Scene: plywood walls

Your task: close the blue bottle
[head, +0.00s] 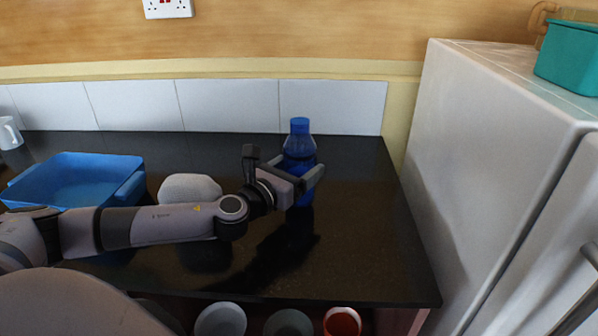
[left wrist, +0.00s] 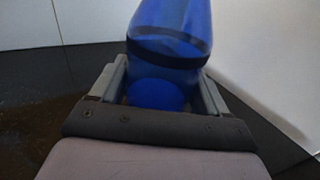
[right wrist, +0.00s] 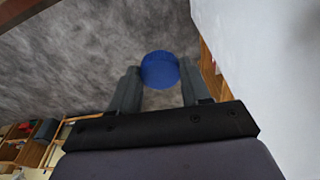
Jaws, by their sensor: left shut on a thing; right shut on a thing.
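The blue bottle (head: 299,145) stands upright on the black counter near the tiled wall. My left gripper (head: 304,183) is shut around its body; the left wrist view also shows the bottle (left wrist: 172,40) between the fingers (left wrist: 160,85). The bottle has a narrower blue neck on top; I cannot make out its opening. My right gripper (right wrist: 160,85) is out of the head view. In the right wrist view it is shut on a round blue cap (right wrist: 159,69), with grey floor behind and no bottle near it.
A blue tray (head: 85,178) and a pale rounded object (head: 189,188) are left of the bottle, behind my left arm. A white cabinet (head: 490,130) rises to the right. Cups (head: 341,322) sit below the counter's front edge.

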